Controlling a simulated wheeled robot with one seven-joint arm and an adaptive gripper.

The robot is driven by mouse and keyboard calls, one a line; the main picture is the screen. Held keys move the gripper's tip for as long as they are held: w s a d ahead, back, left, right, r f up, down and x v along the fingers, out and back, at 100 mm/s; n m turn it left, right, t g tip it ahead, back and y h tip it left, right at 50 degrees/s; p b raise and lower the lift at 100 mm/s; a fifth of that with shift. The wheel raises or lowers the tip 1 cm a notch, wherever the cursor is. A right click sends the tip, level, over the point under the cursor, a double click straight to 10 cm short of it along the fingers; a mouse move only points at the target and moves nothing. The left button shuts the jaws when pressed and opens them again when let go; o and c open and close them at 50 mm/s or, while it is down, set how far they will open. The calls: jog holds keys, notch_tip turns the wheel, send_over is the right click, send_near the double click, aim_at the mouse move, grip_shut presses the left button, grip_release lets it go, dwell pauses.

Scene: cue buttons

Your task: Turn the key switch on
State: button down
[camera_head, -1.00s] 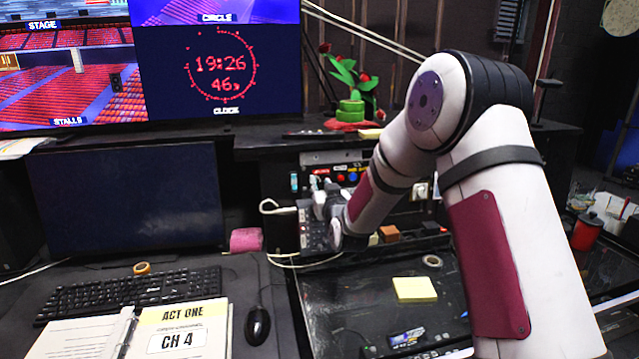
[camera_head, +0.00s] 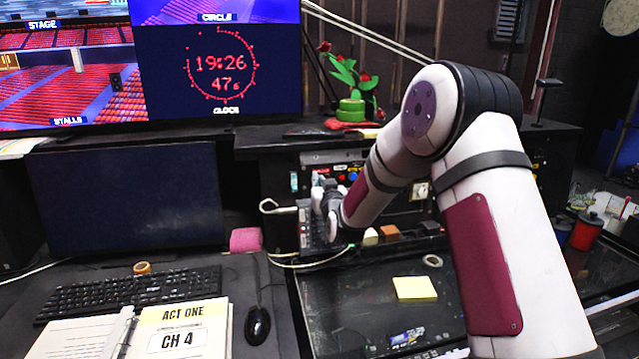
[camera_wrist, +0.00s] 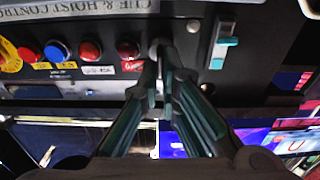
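The key switch (camera_wrist: 160,46) shows in the wrist view as a small round grey part on the black control panel, right of the red buttons. My gripper (camera_wrist: 160,70) has its two dark green fingers close together, with their tips at or just in front of the switch and partly covering it. Only a narrow gap shows between the fingers; whether they press on the key is unclear. In the head view my gripper (camera_head: 328,205) is at the panel under the shelf, and my arm hides the switch.
A teal lever switch (camera_wrist: 222,45) is close on the right of my fingers. A keyboard (camera_head: 130,290) and yellow notepad (camera_head: 414,288) lie on the desk.

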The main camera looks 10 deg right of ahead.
jog(key=shift+m, duration=0.3)
jog(key=m+h+b, duration=0.1)
jog(key=m, duration=0.4)
jog(key=shift+d, duration=0.15)
jog(key=m+b, duration=0.1)
jog(key=m, duration=0.2)
jog(key=m+h+b, duration=0.1)
jog(key=m, duration=0.2)
jog(key=shift+d+f+g, duration=0.15)
jog(key=shift+g, duration=0.25)
jog(key=m+b, duration=0.1)
jog(key=m, duration=0.3)
jog(key=shift+f+m+g, duration=0.15)
jog(key=shift+m+g, duration=0.15)
jog(key=shift+m+h+b, duration=0.3)
jog(key=shift+m, duration=1.3)
jog(key=shift+s+f+g, duration=0.1)
jog(key=shift+g, duration=0.2)
jog(key=c, duration=1.8)
grip_release()
